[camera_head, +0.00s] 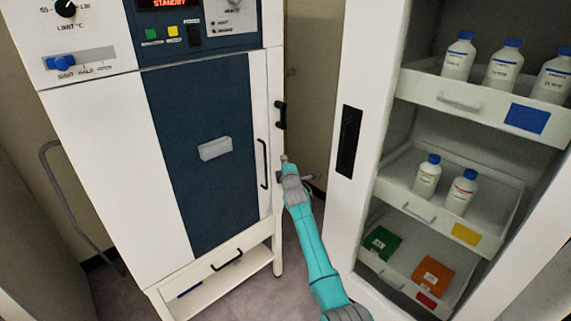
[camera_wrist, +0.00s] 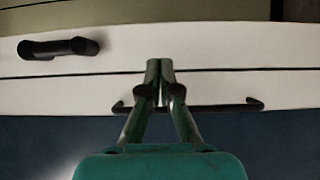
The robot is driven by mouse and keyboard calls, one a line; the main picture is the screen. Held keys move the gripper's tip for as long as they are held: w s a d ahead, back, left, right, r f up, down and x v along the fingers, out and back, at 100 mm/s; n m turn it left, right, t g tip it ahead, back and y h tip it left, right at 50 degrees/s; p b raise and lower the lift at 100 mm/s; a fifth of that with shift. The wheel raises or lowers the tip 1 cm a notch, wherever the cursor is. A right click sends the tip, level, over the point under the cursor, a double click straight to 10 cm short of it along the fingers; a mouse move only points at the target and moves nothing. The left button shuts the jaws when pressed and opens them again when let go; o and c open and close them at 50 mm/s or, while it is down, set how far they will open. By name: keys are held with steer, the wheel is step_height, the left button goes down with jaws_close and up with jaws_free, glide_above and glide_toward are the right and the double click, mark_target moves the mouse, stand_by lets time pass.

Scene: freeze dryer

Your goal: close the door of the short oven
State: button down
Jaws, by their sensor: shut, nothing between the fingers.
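The oven (camera_head: 100,130) is the white and dark-blue cabinet at left in the head view; I take it as the short oven. Its door (camera_head: 205,150) looks about flush with the body, with a thin dark seam along the right edge; I cannot tell if it is latched. A thin black bar handle (camera_head: 263,163) stands on that door edge, and it also shows in the wrist view (camera_wrist: 225,107). My gripper (camera_head: 287,163) is shut and empty, just right of the handle. In the wrist view its fingertips (camera_wrist: 160,68) reach past the bar, over the white edge; contact is unclear.
A thicker black handle (camera_head: 281,114) sits on the oven's right side. At right stands an open white cabinet (camera_head: 355,120) with pulled-out trays of bottles and boxes. Between them is a narrow gap.

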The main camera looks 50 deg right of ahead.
stand_by(0.5)
steer(key=v, duration=1.2)
steer(key=shift+w, duration=0.1)
steer(key=s+a+f+m+y, duration=0.1)
steer(key=s+a+f+y, duration=0.1)
steer(key=s+a+f, duration=0.45)
steer(key=s+a+f+m+t+y, duration=0.15)
steer(key=s+a+f, duration=0.25)
steer(key=s+a, duration=0.6)
steer(key=s+a+f+m+g+y, duration=0.15)
steer(key=s+a+f, duration=0.35)
steer(key=a, duration=0.6)
steer(key=s+a+r+m+y, duration=0.1)
steer(key=s+a+m+y, duration=0.1)
steer(key=s+a, duration=0.45)
steer(key=s+a+m+y, duration=0.1)
steer(key=s+a, duration=0.2)
steer(key=s, duration=0.7)
steer(key=s+a+r+m+y, duration=0.1)
steer(key=s+a+r+m, duration=0.1)
steer(key=s+r, duration=0.2)
steer(key=s+a+r+m+y, duration=0.1)
steer(key=s+r, duration=0.4)
steer(key=s, duration=0.5)
steer(key=shift+a+m, duration=0.45)
steer(key=shift+m, duration=0.05)
